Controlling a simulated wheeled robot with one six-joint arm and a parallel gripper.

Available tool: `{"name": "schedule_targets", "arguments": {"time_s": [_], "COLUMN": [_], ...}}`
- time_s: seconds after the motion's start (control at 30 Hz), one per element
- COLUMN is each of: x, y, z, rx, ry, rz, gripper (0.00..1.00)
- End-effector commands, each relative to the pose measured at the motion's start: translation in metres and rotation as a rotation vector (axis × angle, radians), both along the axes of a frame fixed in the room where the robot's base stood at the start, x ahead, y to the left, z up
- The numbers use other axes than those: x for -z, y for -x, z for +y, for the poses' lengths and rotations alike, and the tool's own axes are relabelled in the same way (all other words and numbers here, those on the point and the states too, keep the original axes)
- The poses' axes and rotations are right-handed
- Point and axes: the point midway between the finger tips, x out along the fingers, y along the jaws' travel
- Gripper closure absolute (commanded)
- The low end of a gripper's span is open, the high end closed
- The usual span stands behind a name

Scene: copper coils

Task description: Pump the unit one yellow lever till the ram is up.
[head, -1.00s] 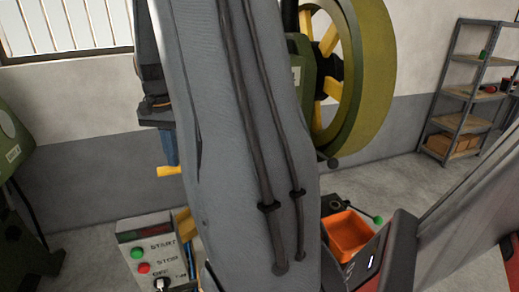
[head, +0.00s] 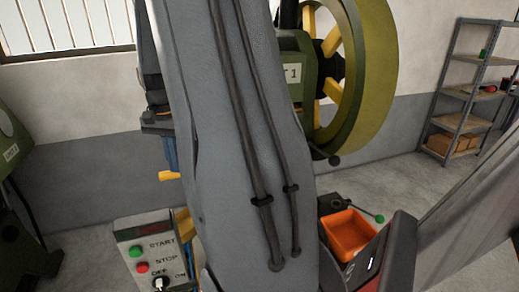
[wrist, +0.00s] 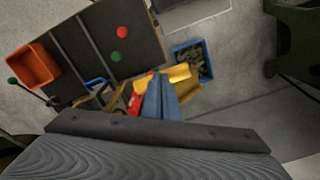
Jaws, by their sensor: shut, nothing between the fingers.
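My gripper (wrist: 162,98) shows in the wrist view as blue fingers, shut and empty. Their tips are at a yellow part (wrist: 182,76), which I take for the yellow lever; whether they touch it I cannot tell. In the head view, a yellow end (head: 169,176) shows just below the blue fingers, left of my arm. The green machine (head: 305,62) carries a partly covered sign ending in "1" and a big olive wheel (head: 365,70). A red part (wrist: 135,101) lies beside the fingers in the wrist view. I cannot make out the ram; my arm hides much of the machine.
A control box (head: 152,255) with START, STOP and a switch stands at the lower left. An orange bin (head: 347,232) and a green-knobbed lever (head: 379,219) are at the right. A blue bin (wrist: 205,47) of dark pieces is near the fingers. Shelves (head: 465,95) stand far right.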

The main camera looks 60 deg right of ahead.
Motion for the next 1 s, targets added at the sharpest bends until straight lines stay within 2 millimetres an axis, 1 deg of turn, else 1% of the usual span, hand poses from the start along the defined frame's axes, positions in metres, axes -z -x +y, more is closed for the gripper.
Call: {"name": "schedule_targets", "arguments": {"time_s": [0.03, 0.23, 0.67, 0.77, 1.0], "x": [0.011, 0.030, 0.034, 0.040, 0.063], "y": [0.001, -0.005, -0.006, -0.008, -0.019], "z": [0.001, -0.003, -0.004, -0.006, -0.015], "rx": [0.000, 0.000, 0.000, 0.001, 0.002], "ry": [-0.006, -0.007, -0.009, -0.009, -0.010], "rz": [0.010, 0.012, 0.015, 0.015, 0.016], "gripper": [1.00, 1.00, 1.00, 1.00, 1.00]}}
